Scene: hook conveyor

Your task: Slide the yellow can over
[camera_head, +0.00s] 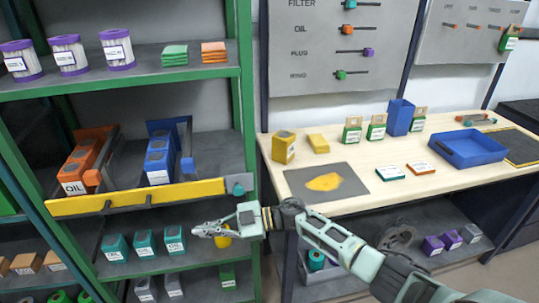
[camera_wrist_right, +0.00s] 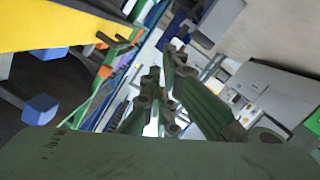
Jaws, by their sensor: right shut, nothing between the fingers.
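My left gripper is not in view.
A grey mat (camera_head: 300,183) with a yellow patch and a blue tray (camera_head: 466,150) lie on the bench.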

